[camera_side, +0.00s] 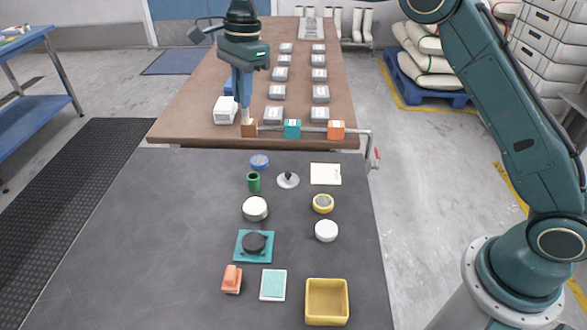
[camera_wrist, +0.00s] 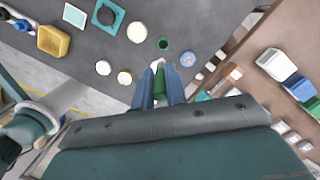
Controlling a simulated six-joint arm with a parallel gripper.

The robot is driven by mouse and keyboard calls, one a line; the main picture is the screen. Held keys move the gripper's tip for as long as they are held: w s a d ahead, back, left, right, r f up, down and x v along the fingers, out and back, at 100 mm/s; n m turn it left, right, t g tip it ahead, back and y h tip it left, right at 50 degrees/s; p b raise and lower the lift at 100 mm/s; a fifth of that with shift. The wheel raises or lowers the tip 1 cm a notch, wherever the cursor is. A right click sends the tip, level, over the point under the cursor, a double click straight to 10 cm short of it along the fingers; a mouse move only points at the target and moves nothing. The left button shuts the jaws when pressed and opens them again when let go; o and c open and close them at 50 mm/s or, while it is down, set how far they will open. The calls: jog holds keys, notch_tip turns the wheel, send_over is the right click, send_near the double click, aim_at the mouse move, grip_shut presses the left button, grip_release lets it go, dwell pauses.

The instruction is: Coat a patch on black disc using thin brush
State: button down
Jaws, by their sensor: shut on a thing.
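The black disc (camera_side: 255,243) lies on a teal square base (camera_side: 240,258) on the dark mat. It also shows at the top of the wrist view (camera_wrist: 105,16). My gripper (camera_side: 245,108) points down at the front edge of the brown table, at the brown block of a rail, far behind the disc. In the wrist view my blue fingers (camera_wrist: 160,82) are shut on a slim, green-looking piece with a pale end, seemingly the thin brush (camera_wrist: 160,80). Most of it is hidden by the fingers. I cannot tell whether its tip touches the brown block (camera_side: 249,130).
A teal block (camera_side: 292,129) and an orange block (camera_side: 336,130) sit along the same rail. A green cup (camera_side: 253,181), blue dish (camera_side: 259,162), cream jar (camera_side: 255,208) and yellow tray (camera_side: 327,302) stand on the mat. The mat's left side is clear.

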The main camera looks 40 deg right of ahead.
jog(key=s+a+f+g+y, duration=0.2)
jog(key=s+f, duration=0.3)
jog(key=f, duration=0.6)
jog(key=shift+a+g+y, duration=0.4)
jog(key=shift+a, duration=0.05)
jog(key=shift+f, duration=0.15)
jog(key=shift+f, duration=2.8)
jog(key=shift+f, duration=0.55)
notch_tip(320, 180, up, 7)
dwell(0.7)
